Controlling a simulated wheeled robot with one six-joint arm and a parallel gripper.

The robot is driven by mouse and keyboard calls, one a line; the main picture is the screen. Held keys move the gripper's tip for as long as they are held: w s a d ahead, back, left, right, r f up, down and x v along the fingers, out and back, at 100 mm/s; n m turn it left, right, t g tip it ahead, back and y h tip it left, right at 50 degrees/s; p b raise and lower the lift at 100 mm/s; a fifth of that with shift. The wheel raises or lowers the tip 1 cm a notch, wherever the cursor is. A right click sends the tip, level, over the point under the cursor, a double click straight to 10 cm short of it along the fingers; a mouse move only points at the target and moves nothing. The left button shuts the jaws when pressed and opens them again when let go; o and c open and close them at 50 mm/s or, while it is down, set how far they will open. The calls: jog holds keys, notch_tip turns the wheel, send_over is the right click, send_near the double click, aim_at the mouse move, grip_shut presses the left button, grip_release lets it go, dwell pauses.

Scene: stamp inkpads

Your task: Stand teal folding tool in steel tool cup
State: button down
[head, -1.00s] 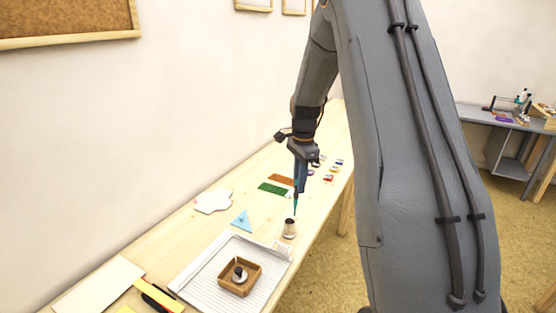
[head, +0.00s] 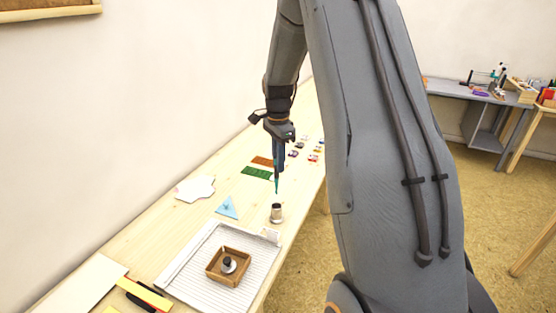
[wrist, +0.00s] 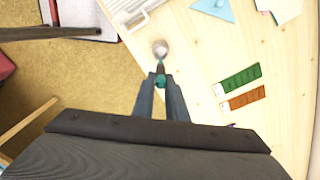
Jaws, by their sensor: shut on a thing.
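The teal folding tool (head: 276,184) hangs point down from my gripper (head: 278,158) in the head view. My gripper is shut on it. In the wrist view the tool (wrist: 161,81) shows end-on between the two fingertips (wrist: 161,88). The steel tool cup (head: 276,214) stands upright on the table near its right edge, just below the tool's tip. In the wrist view the cup (wrist: 160,47) lies just beyond the fingertips. The tip appears above the rim and apart from it; the exact gap is hard to tell.
A light ribbed tray (head: 190,266) holding a wooden box (head: 239,279) with a dark-knobbed stamp stands in front of the cup. A blue triangle (head: 228,207) lies left of it. Green (head: 257,173) and brown (head: 262,161) strips and several small coloured pads lie farther back.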

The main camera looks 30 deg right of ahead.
notch_tip(320, 180, down, 10)
jog(key=b, duration=0.4)
jog(key=shift+r, duration=0.2)
dwell(0.4)
jog(key=c, duration=1.7)
grip_release()
jog(key=shift+r+b, duration=1.15)
jog(key=shift+r, duration=2.8)
jog(key=shift+a, duration=0.15)
